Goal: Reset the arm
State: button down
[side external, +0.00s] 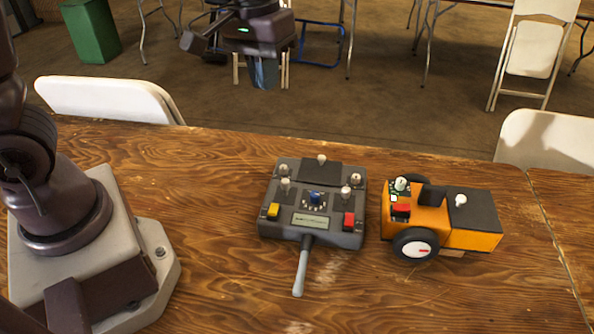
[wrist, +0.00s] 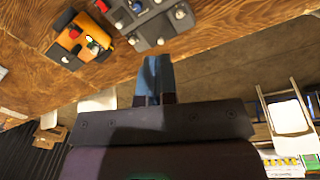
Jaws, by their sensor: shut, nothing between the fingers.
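My gripper (side external: 263,75) is raised above and behind the far edge of the wooden table (side external: 210,165) in the side view. Its blue-grey fingers point down, shut together with nothing between them. In the wrist view my gripper (wrist: 158,68) shows its two fingers side by side, over the area by the table edge. It touches nothing.
A dark grey control box (side external: 290,243) with knobs, coloured buttons and a grey handle stands mid-table. An orange wheeled vehicle (side external: 480,240) stands right of it. White chairs (side external: 105,98) line the far edge. A green bin (side external: 90,32) stands on the floor behind.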

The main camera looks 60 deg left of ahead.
jog(key=s+a+r+m+t, duration=0.1)
jog(key=s+r+m+t, duration=0.1)
jog(key=s, duration=0.4)
jog(key=s+r+m+t, duration=0.2)
jog(key=s+r+t, duration=0.1)
jog(key=s, duration=0.4)
jog(key=shift+s+a+r+m+y, duration=0.2)
jog(key=shift+a+r+m+y, duration=0.15)
jog(key=shift+r, duration=0.55)
